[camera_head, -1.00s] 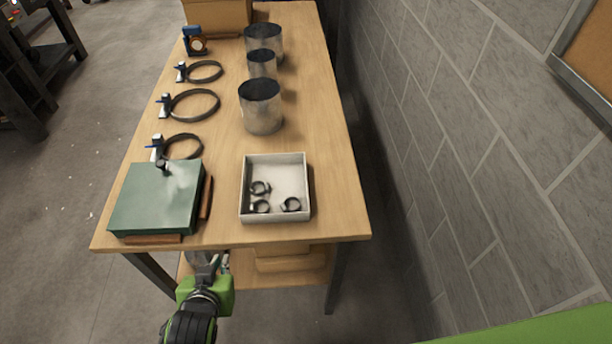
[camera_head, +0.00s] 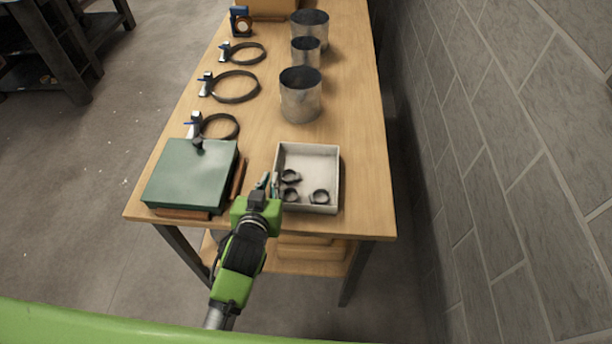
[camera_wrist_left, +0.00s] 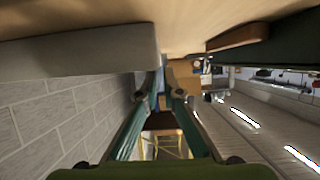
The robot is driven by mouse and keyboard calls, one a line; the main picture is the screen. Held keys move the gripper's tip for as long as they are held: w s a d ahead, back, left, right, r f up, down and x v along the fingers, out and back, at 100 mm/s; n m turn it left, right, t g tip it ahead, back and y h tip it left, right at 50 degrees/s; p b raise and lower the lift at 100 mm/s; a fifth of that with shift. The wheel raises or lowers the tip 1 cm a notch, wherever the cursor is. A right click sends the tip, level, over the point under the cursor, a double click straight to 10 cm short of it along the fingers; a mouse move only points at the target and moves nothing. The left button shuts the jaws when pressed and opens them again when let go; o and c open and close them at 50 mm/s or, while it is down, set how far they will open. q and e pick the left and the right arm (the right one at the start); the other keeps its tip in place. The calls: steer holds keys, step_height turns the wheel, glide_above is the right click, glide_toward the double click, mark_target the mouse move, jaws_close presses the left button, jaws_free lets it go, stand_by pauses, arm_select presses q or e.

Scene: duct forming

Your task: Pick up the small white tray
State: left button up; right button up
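The small white tray (camera_head: 333,181) lies on the wooden table near its front edge. It is square, shallow and holds a few small dark ring clamps (camera_head: 320,196). My left gripper (camera_head: 268,182) is at the tray's left wall, in the gap between the tray and the green box. Its two fingers are a little apart with nothing seen between them. In the left wrist view, the gripper (camera_wrist_left: 165,85) points along the gap, and the tray's pale wall (camera_wrist_left: 80,55) is close on the left. Whether a finger touches the tray cannot be told. My right gripper is out of view.
The green box (camera_head: 190,175) stands left of the tray, with brown pieces at its base. Behind are several dark ring clamps (camera_head: 236,88) and metal duct cylinders (camera_head: 301,96). A grey block wall (camera_head: 510,150) runs along the right. Table between tray and cylinders is clear.

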arm_select(q)
steer(key=shift+p+x, duration=0.3)
steer(key=shift+x, duration=0.5)
steer(key=shift+p+x, duration=0.45)
steer(key=shift+x, duration=1.7)
steer(key=shift+s, duration=0.1)
jaws_close()
steer(key=shift+d, duration=0.1)
